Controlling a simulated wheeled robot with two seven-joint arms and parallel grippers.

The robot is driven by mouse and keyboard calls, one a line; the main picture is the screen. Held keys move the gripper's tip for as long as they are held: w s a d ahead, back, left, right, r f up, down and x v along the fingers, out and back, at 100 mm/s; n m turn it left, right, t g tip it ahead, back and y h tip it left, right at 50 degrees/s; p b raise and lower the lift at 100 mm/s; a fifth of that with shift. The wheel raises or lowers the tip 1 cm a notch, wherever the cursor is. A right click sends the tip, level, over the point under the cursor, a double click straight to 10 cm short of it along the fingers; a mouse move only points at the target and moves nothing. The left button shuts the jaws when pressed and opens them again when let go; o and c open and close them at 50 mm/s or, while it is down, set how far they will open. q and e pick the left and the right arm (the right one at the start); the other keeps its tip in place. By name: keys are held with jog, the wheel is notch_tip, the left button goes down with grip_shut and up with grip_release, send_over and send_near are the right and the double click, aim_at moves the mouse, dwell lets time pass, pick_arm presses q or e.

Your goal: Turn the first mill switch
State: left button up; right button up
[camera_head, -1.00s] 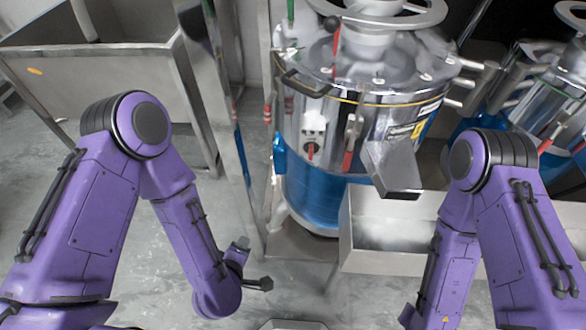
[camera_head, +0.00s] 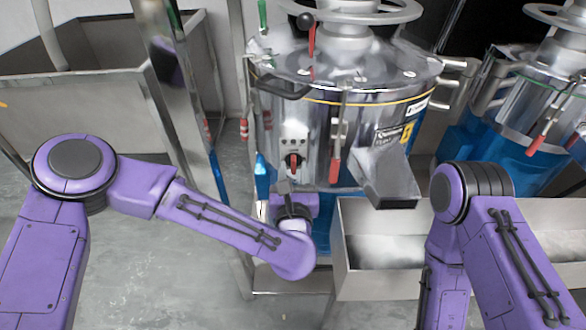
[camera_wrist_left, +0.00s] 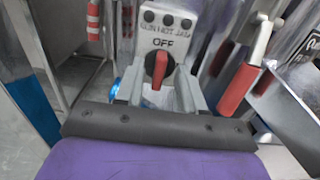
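The first mill (camera_head: 345,120) is a steel drum with a blue lower part. On its front a grey control box (camera_head: 293,138) carries a red switch (camera_head: 294,164). In the left wrist view the red switch (camera_wrist_left: 159,69) stands upright below the word OFF. My left gripper (camera_head: 287,187) is just below and in front of the switch. In the left wrist view my left gripper (camera_wrist_left: 160,92) has its grey fingers apart, one on each side of the switch's lower part. I cannot tell whether they touch it. My right gripper is out of view.
A red-handled lever (camera_head: 335,165) hangs right of the switch, near a metal chute (camera_head: 386,178). A steel trough (camera_head: 385,285) stands below the chute. A steel post (camera_head: 180,90) is left of the mill. A second mill (camera_head: 530,95) stands at right.

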pick_arm(q)
jog(key=shift+w, duration=0.2)
grip_shut()
